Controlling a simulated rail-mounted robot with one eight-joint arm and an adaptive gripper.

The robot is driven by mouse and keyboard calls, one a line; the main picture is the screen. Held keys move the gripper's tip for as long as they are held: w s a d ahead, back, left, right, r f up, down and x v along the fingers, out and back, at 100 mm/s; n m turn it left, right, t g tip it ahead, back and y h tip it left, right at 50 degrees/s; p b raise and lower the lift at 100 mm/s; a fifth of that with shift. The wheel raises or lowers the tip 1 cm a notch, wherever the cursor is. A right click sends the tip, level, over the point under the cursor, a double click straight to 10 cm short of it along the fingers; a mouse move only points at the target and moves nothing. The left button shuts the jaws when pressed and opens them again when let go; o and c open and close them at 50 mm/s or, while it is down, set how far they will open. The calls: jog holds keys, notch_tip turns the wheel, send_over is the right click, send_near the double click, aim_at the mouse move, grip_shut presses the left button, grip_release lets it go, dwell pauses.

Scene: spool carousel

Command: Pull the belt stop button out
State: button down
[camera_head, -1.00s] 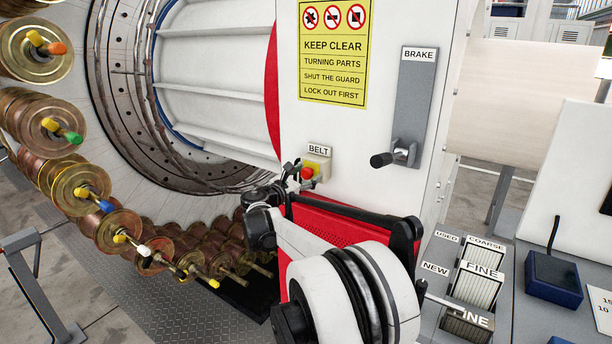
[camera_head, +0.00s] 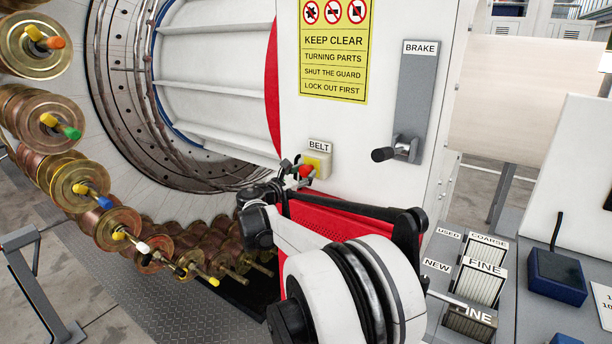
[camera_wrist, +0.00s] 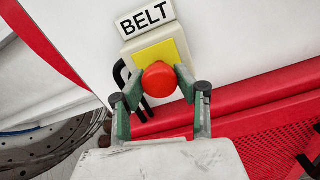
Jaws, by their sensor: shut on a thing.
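The belt stop button is a red round knob (camera_wrist: 159,80) on a small box with a yellow face (camera_wrist: 158,50), under a BELT label (camera_wrist: 147,18). In the head view the red button (camera_head: 306,171) sits low on the white machine panel. My gripper (camera_wrist: 159,86) has one green-padded finger on each side of the red knob and is shut on it. In the head view my gripper (camera_head: 297,170) is at the button and partly covers it. The button's stem is hidden behind the knob.
A brake lever (camera_head: 396,151) stands on a grey plate to the right of the button. A red perforated guard (camera_wrist: 270,130) lies below. The carousel with several spools (camera_head: 80,190) is at left. Labelled bins (camera_head: 478,285) stand at lower right.

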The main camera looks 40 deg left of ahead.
jog(key=shift+s+f, duration=0.1)
jog(key=c, duration=1.2)
grip_release()
jog(key=shift+s, duration=0.15)
jog(key=shift+c, duration=0.2)
jog(key=shift+o, duration=0.2)
jog(key=s+d, duration=0.1)
jog(key=s, duration=1)
jog(key=shift+s, duration=0.4)
jog(key=shift+d, duration=0.15)
